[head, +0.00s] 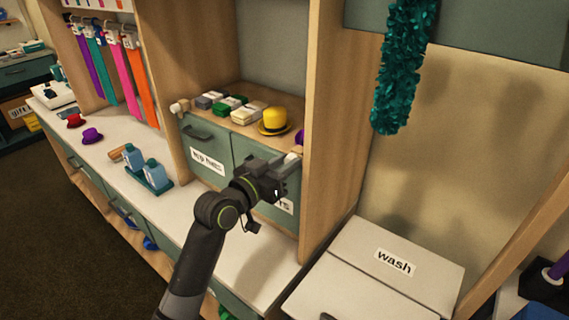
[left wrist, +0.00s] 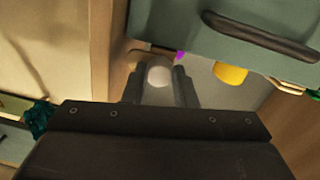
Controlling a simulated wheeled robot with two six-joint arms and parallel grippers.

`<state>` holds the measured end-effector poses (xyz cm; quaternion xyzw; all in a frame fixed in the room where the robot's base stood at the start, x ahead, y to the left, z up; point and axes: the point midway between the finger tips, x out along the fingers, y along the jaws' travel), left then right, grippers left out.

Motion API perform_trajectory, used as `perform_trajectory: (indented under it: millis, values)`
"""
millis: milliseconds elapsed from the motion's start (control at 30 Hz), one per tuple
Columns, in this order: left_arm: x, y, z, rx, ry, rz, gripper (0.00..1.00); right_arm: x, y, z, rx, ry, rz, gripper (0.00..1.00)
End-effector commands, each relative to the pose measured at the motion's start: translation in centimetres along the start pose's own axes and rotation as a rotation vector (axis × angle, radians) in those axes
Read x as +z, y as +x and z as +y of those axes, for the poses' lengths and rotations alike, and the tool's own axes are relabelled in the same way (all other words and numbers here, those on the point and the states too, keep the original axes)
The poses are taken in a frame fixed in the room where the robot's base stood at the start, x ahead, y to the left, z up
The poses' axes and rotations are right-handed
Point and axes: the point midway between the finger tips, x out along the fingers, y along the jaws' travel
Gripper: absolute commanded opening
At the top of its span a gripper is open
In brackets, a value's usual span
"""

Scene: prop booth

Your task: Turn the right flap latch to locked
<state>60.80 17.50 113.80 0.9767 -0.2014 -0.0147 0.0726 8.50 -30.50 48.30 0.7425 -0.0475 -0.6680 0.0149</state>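The right flap latch shows its pale end (head: 292,157) at the top right of the cubby front, partly hidden by my left gripper (head: 288,168). In the left wrist view the latch's white knob (left wrist: 159,73) lies between the two fingers of my left gripper (left wrist: 160,84), with a narrow gap at each side. The fingers are apart and do not clearly press on it. The right flap (head: 262,160) hangs closed, and my left arm covers part of it and its label. My right gripper is out of view.
A left latch (head: 179,106) sits by the left flap (head: 205,150). A yellow hat (head: 274,122) and small boxes (head: 225,104) stand on the shelf above. A wooden post (head: 333,120) rises close to the right of the gripper. A bottle tray (head: 149,178) stands on the counter.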

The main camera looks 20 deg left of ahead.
Motion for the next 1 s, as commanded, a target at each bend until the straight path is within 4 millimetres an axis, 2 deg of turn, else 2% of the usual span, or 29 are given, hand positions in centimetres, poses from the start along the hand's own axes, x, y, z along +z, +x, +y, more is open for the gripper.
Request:
perform_trajectory:
  millis: [33, 100, 467, 667, 1000]
  values:
    - [0.0, 0.0, 0.0, 0.000, 0.000, 0.000, 0.10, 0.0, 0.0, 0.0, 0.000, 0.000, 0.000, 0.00]
    - [0.0, 0.0, 0.0, 0.000, 0.000, 0.000, 0.02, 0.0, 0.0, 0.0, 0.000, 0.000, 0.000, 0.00]
    - [0.2, 0.0, 0.0, 0.000, 0.065, -0.005, 0.02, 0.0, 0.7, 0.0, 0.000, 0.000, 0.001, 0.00]
    - [0.2, 0.0, 0.0, 0.001, 0.194, -0.011, 0.02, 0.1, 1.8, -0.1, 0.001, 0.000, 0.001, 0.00]
    - [0.2, 0.0, 0.1, -0.003, 0.510, -0.030, 0.02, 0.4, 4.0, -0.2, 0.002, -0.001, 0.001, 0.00]
